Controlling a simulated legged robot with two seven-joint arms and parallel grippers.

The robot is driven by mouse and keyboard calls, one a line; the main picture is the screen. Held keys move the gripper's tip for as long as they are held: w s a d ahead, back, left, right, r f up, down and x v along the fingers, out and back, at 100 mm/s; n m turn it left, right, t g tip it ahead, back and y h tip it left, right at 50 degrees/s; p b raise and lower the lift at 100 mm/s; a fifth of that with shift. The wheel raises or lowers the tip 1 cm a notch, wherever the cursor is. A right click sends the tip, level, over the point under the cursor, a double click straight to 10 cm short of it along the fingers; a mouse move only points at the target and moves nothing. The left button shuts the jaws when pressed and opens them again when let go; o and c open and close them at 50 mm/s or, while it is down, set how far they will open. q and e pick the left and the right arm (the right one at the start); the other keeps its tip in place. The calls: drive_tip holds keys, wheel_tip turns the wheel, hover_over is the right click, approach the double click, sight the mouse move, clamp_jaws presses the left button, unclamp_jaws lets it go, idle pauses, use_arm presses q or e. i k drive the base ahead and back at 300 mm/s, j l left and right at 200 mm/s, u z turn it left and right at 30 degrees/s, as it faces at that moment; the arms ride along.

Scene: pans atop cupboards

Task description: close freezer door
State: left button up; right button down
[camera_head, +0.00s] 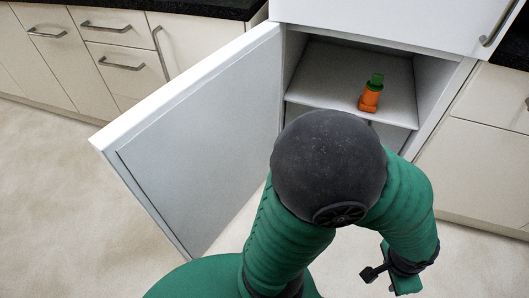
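The freezer door (205,130) is a white panel standing wide open, swung out to the left of its cabinet. The freezer compartment (350,72) is open, with a grey shelf inside. One of my green arms rises from the bottom edge, with a large black elbow in front of the opening. Its forearm bends down to the right, ending near a small black and green part (375,272) at the lower right. The fingers there are not clear, and which arm it is is hard to tell. No gripper shows touching the door.
An orange bottle with a green cap (371,93) stands on the freezer shelf. Cream cupboards (100,50) with dark worktops line the left, and more cupboards (480,150) stand at right. Beige floor (60,190) is clear to the left of the door.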

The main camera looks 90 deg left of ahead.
sight(191, 154)
drive_tip(key=k+j, duration=0.15)
drive_tip(key=k, duration=0.5)
drive_tip(key=k+j+z, duration=0.1)
drive_tip(key=k, duration=0.55)
drive_tip(key=k+j, duration=0.2)
drive_tip(key=k, duration=0.4)
drive_tip(key=j+z, duration=0.05)
